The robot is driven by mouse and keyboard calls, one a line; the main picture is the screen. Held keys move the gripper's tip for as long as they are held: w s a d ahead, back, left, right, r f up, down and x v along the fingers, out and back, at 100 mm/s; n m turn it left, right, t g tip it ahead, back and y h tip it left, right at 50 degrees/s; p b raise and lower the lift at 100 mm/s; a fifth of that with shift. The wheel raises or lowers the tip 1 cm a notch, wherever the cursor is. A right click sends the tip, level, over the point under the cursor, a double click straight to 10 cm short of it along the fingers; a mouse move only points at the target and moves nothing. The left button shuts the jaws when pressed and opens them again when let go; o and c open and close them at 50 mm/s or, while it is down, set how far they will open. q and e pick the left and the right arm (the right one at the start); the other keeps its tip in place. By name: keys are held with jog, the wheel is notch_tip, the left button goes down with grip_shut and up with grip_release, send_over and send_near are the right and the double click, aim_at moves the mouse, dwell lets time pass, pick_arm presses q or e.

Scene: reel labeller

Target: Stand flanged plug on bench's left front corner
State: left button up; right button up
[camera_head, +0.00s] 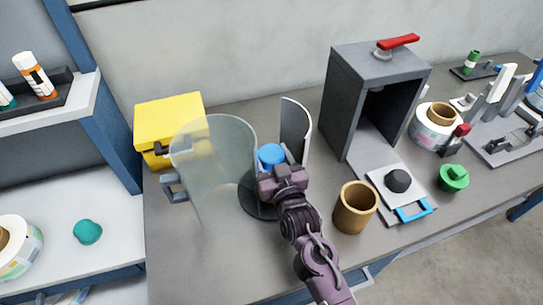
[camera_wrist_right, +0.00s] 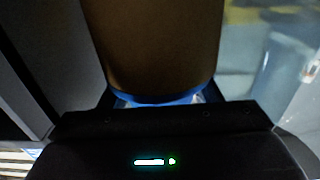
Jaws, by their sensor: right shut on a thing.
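A green flanged plug (camera_head: 453,178), a wide disc with a raised boss, stands on the bench (camera_head: 200,262) at the right, apart from my grippers. My right gripper (camera_head: 274,168) is inside the open clear guard, shut on a round blue piece (camera_head: 271,155) above a dark round base (camera_head: 255,203). The right wrist view shows a brown cylinder (camera_wrist_right: 155,45) with a blue rim (camera_wrist_right: 160,98) at the jaws. The fingertips' grip is partly hidden. The bench's left front corner lies near the lower left and looks bare. My left gripper is not in view.
The clear curved guard (camera_head: 228,150) stands open left of my arm. A yellow box (camera_head: 172,120) is behind it. A brown cup (camera_head: 355,208) and a grey press housing (camera_head: 352,95) stand at right. A white shelf (camera_head: 130,235) adjoins the bench at left.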

jog(key=shift+s, duration=0.3)
jog(key=o, duration=1)
jog(key=shift+w+f, duration=0.15)
